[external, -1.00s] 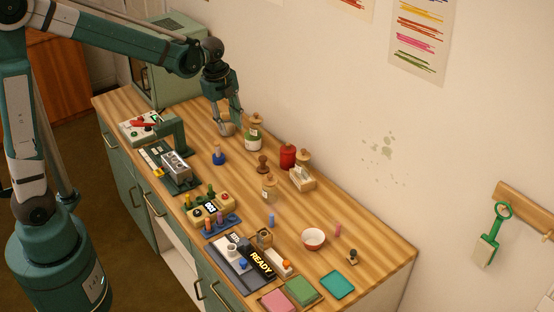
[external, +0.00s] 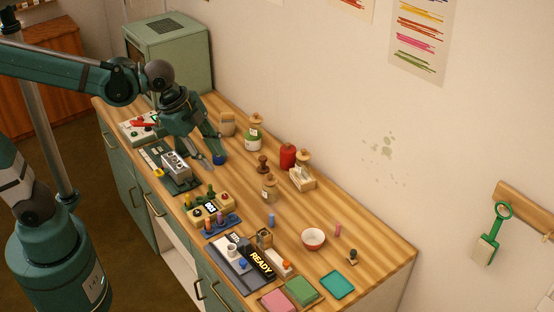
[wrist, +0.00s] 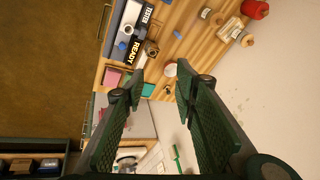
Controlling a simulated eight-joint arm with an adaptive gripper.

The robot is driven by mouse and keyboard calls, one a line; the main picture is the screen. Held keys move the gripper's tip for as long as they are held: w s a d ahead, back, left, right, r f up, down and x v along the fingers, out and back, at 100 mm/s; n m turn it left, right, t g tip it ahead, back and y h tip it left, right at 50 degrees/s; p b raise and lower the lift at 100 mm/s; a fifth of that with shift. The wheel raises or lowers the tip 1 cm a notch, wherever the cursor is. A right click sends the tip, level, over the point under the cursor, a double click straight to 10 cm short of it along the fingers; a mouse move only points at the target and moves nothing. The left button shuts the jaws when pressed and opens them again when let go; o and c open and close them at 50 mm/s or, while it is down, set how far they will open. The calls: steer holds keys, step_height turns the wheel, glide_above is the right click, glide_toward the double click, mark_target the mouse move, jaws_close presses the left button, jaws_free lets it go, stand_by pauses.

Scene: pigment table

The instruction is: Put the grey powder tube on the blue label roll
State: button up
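The blue label roll (external: 219,159) lies on the table left of the middle in the external view, partly covered by my gripper. My gripper (external: 213,157) is low beside it, with its fingers angled down toward the roll. In the wrist view my gripper (wrist: 159,74) is open, its two fingers well apart with nothing visible between the tips. I cannot make out the grey powder tube for sure now; the spot just above the blue roll, where a slim greyish piece showed earlier, is hidden by a finger.
A grey metal block (external: 176,165) on a green stand is close left of my gripper. A tan container (external: 227,125) and a green-and-glass jar (external: 253,139) stand behind it. A brown stamp (external: 263,164) is to the right. The READY sign (external: 261,263) is nearer the front.

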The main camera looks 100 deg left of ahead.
steer(key=s+d+n+t, duration=0.1)
steer(key=s+d, duration=0.2)
steer(key=d, duration=0.4)
steer(key=s+d+n+t+h, duration=0.1)
steer(key=s+d, duration=0.2)
steer(key=d, duration=0.5)
steer(key=s+d+f+n+t, duration=0.1)
steer(key=s+d+n, duration=0.1)
steer(key=s+d, duration=0.2)
steer(key=d, duration=0.3)
steer(key=shift+d+h, duration=0.15)
steer(key=shift+h, duration=0.25)
